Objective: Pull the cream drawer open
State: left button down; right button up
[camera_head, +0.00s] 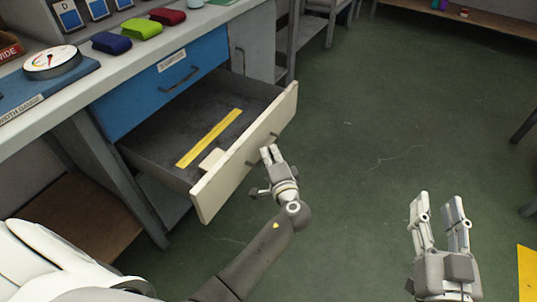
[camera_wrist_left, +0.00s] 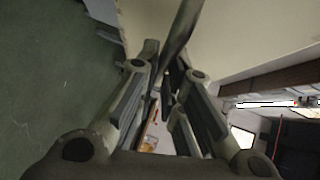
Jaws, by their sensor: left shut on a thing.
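The cream drawer (camera_head: 222,184) stands pulled out from under the blue drawer, its grey inside showing. A yellow ruler (camera_head: 210,138) and a small pale block (camera_head: 211,159) lie in it. My left gripper (camera_head: 267,152) is at the front of the cream drawer, shut on its grey handle (camera_head: 275,136). In the left wrist view the handle (camera_wrist_left: 180,32) runs between the fingers, beside the cream front (camera_wrist_left: 250,35). My right gripper (camera_head: 437,202) is open and empty over the floor, well to the right.
The blue drawer (camera_head: 150,92) above is shut. The worktop holds a round dial gauge (camera_head: 52,62) and blue, green (camera_head: 145,29) and red folded items. A yellow floor patch (camera_head: 527,270) is at the lower right. The green floor before the drawer is clear.

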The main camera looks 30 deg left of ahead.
pick_arm(q)
jog(key=c, duration=1.5)
grip_release()
jog(key=shift+c, duration=0.2)
jog(key=v, duration=0.7)
jog(key=shift+s+d, duration=0.15)
jog(key=shift+s, duration=0.1)
